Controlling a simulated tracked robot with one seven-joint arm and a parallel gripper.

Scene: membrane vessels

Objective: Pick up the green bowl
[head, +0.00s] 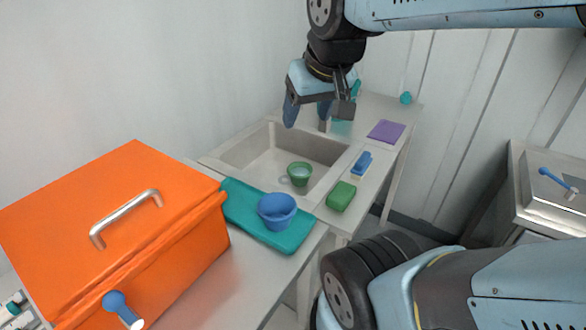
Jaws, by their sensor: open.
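The green bowl (300,171) is small and sits upright inside the grey sink basin (258,150), near its front right side. A pale ring-like shape shows at its left edge; I cannot tell what it is. My gripper (314,113) is above the back part of the sink, higher than the bowl and apart from it. Its fingers point down and are spread, with nothing between them.
A large orange box (130,215) stands at left. A green block (341,196), a blue brush (362,164) and a purple cloth (386,131) lie right of the sink.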

